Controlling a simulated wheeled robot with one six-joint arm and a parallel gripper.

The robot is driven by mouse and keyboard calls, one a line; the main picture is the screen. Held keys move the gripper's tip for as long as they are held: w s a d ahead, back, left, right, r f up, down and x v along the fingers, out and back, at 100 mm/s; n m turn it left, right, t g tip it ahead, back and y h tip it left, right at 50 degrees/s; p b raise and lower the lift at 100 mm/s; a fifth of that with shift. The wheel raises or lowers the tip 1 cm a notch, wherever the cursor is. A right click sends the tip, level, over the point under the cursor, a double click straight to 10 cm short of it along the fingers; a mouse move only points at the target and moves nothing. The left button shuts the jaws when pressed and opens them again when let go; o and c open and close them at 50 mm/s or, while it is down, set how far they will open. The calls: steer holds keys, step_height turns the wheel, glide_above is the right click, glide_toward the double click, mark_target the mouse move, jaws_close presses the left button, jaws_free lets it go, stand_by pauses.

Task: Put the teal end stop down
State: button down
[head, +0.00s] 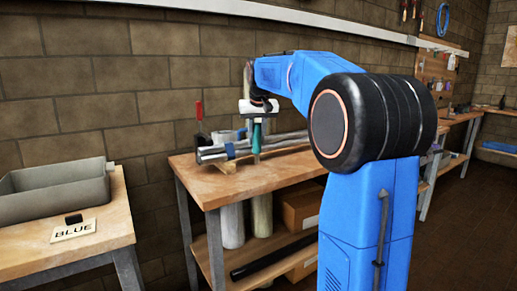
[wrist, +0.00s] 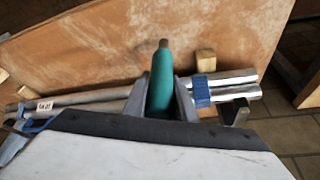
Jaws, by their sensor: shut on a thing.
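The teal end stop (wrist: 160,85) is a tapered teal piece with a brown tip, held between the fingers of my gripper (wrist: 164,100) in the wrist view. In the head view the teal end stop (head: 257,137) hangs upright below my gripper (head: 258,114), over the wooden workbench (head: 222,189). My gripper is shut on it. In the wrist view its lower part is hidden by my gripper. I cannot tell whether it touches the bench or the tubes.
Silver tubes (wrist: 236,86) with a blue band (wrist: 203,91) lie close beside my gripper, with a wooden block (wrist: 206,60) near them. Bare bench shows beyond the tubes.

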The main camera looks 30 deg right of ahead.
mark_target(257, 147)
steer(key=shift+f, duration=2.1)
steer(key=c, duration=1.5)
jaws_free()
steer(key=shift+f, duration=0.1)
steer(key=shift+o, duration=0.2)
steer(key=v, duration=1.2)
